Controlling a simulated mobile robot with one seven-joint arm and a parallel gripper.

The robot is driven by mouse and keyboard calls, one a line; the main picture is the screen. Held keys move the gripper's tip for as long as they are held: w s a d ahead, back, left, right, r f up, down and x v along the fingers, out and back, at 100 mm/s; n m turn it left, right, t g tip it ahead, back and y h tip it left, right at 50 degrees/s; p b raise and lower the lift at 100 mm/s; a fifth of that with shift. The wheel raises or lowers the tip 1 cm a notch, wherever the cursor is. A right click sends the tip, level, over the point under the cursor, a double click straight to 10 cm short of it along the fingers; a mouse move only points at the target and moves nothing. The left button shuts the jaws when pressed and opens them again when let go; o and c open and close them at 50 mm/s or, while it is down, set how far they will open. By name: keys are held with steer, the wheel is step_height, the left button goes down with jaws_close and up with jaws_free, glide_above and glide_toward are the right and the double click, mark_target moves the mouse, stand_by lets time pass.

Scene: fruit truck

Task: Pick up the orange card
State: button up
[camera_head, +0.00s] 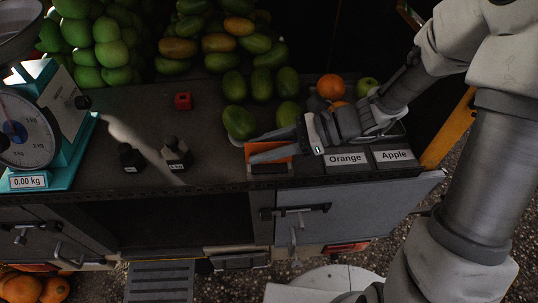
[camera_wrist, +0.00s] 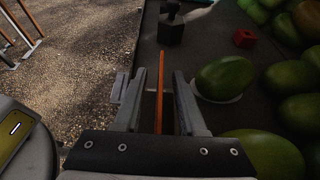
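The orange card (camera_head: 276,153) stands upright at the counter's front edge, just above a small dark block (camera_head: 268,168). In the wrist view the card (camera_wrist: 159,90) shows edge-on as a thin orange strip. My gripper (camera_head: 254,149) reaches in from the right, with one finger on each side of the card. In the wrist view my gripper (camera_wrist: 160,74) is open, with a visible gap between the card and each finger. The fingers partly hide the card in the head view.
"Orange" (camera_head: 346,159) and "Apple" (camera_head: 393,156) labels lie right of the card. Green fruits (camera_head: 239,122) and an orange (camera_head: 331,87) sit close behind my gripper. Dark weights (camera_head: 176,153), a red cube (camera_head: 183,101) and a scale (camera_head: 62,125) stand left. Counter between them is clear.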

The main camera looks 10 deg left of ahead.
steer(key=shift+s+a+f, duration=0.15)
steer(key=shift+a+f, duration=0.05)
steer(key=shift+a, duration=0.3)
jaws_close()
steer(key=shift+r, duration=0.1)
